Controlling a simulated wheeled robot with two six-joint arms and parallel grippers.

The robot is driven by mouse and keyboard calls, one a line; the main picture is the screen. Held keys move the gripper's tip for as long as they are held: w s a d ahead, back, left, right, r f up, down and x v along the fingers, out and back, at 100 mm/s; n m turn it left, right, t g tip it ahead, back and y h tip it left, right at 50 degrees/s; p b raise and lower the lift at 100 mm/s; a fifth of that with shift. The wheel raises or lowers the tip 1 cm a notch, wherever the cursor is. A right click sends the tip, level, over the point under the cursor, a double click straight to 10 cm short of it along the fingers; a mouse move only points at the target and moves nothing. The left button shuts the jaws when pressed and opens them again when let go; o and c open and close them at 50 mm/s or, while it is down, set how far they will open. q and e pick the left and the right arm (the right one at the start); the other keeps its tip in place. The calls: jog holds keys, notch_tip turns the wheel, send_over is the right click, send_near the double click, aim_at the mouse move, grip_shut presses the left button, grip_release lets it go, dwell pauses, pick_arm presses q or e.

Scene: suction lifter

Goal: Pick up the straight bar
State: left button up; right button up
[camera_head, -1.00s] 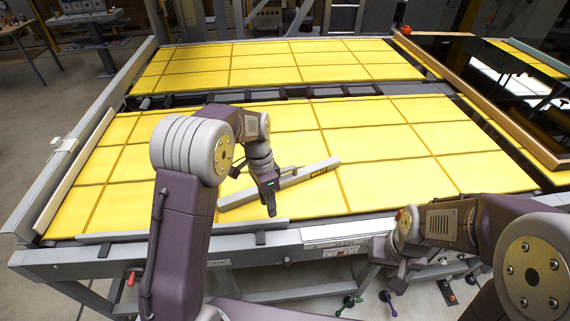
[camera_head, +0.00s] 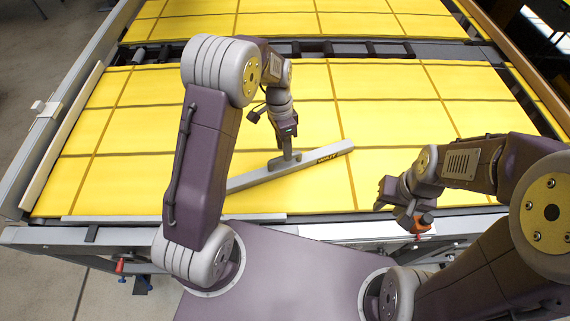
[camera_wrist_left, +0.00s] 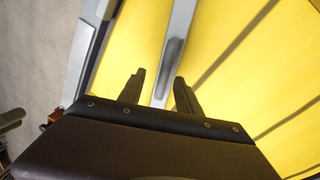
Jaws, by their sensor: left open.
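My left gripper (camera_head: 287,138) points down over the middle of the bar. In the left wrist view its two fingers (camera_wrist_left: 159,85) are apart, with nothing clamped. In the head view I cannot tell whether it touches the bar. My right gripper (camera_head: 396,203) is near the front edge; its fingers are unclear.
The yellow surface has a grid of brown lines and a dark roller gap (camera_head: 330,48) across it. A pale rail (camera_head: 62,140) borders the left side. A grey front rail (camera_head: 130,219) lies near me. The surface left of the bar is clear.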

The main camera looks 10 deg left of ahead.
aim_at(285, 163)
pick_arm(q)
jog(key=shift+w+f, duration=0.15)
jog(key=shift+f, duration=0.1)
jog(key=shift+w+f, duration=0.25)
jog(key=shift+f, duration=0.05)
jog(key=f, duration=0.1)
jog(key=f+p, duration=0.2)
jog(key=f, duration=0.1)
jog(key=shift+s+d, duration=0.2)
jog(key=shift+d, duration=0.1)
jog(key=shift+s+f, duration=0.2)
jog(key=shift+f, duration=0.15)
jog(key=shift+w, duration=0.15)
grip_shut()
pick_arm(e)
jog(key=shift+w+r, duration=0.25)
jog(key=shift+r, duration=0.25)
jog(key=shift+w+r, duration=0.2)
jog(key=shift+r, duration=0.3)
